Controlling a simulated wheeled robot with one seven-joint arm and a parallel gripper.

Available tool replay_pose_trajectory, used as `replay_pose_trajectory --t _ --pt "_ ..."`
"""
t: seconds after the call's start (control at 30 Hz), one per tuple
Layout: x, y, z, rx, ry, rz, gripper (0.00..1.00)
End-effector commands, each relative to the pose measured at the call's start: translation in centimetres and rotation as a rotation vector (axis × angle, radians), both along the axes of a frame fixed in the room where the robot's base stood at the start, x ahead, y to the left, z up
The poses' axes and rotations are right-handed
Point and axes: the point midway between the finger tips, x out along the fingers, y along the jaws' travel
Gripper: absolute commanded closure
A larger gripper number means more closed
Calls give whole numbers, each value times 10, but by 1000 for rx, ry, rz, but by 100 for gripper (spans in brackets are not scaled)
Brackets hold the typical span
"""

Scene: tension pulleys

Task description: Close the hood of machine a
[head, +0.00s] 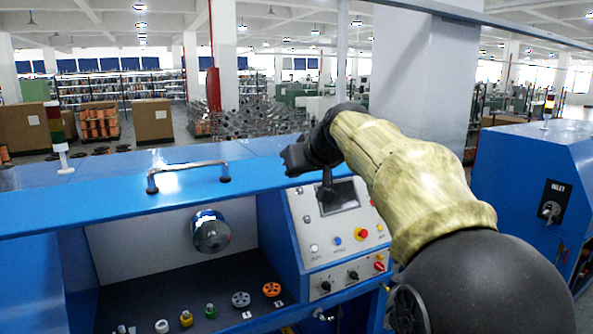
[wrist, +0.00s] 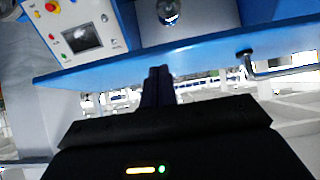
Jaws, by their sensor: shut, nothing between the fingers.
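A blue machine stands in front of me, with its blue hood (head: 110,205) raised and the bay below it open to view. A metal handle (head: 188,168) is fixed on top of the hood. In the wrist view, which is turned over, the hood (wrist: 200,52) crosses the picture as a blue band, with the handle (wrist: 270,70) at right. My gripper (head: 291,160) is to the right of the handle, apart from it. Its fingers (wrist: 160,72) are together and empty, their tips overlapping the hood's edge in the picture; I cannot tell whether they touch it.
A control panel (head: 318,238) with a screen and buttons is right of the bay. Small pulleys, including an orange one (head: 271,289), line the bay floor below a chrome cylinder (head: 210,231). A signal tower (head: 57,135) stands at left. Another blue machine (head: 520,170) is at right.

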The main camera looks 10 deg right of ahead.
Motion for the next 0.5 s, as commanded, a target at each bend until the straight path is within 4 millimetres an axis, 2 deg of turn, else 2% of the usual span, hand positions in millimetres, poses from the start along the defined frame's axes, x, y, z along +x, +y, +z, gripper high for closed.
replay_pose_trajectory --t 0.2,0.5 --pt "2 -1 -11 0 -1 -4 100" --pt "2 -1 -11 0 -1 -4 100"
